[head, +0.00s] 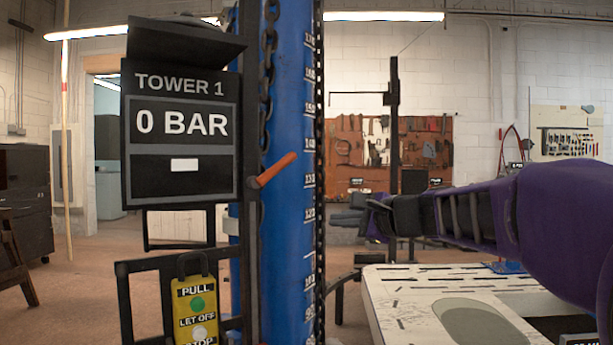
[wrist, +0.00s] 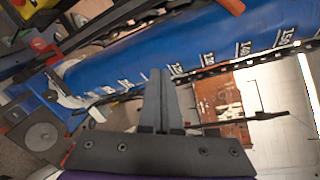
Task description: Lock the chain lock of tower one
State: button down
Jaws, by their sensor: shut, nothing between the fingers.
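Tower one is a blue column (head: 289,200) with white scale numbers, beside a panel (head: 180,135) reading "TOWER 1" and "0 BAR". A dark chain (head: 268,70) hangs along the column's left side. An orange-red lever (head: 272,170) slants up to the right across the column, near the chain's visible lower end. I take this to be the chain lock's handle. A red piece, likely the same lever (wrist: 232,5), shows at the top edge of the wrist view. My gripper (head: 372,207) is right of the column, apart from the lever. Its fingers (wrist: 160,75) are shut and empty.
A yellow pendant (head: 196,312) with "PULL" and "LET OFF" buttons hangs below the panel. A pale slotted bench (head: 400,310) stands at the lower right, below my arm. A dark upright stand (head: 394,120) and a tool board (head: 350,150) are farther back.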

aim_at(272, 168)
jog(key=r+m, duration=0.1)
jog(key=r+m+t, duration=0.1)
jog(key=r+m, duration=0.1)
jog(key=a+r+m+t+y, duration=0.1)
jog(key=r+m, duration=0.1)
jog(key=shift+w+a+r, duration=0.1)
jog(key=shift+w+r, duration=0.05)
jog(key=shift+w, duration=0.25)
jog(key=w+a+r+p, duration=0.3)
jog(key=w+a, duration=0.4)
jog(key=a, duration=0.1)
jog(key=shift+w+a+r, duration=0.15)
jog(key=shift+w+r, duration=0.05)
jog(key=shift+r, duration=0.15)
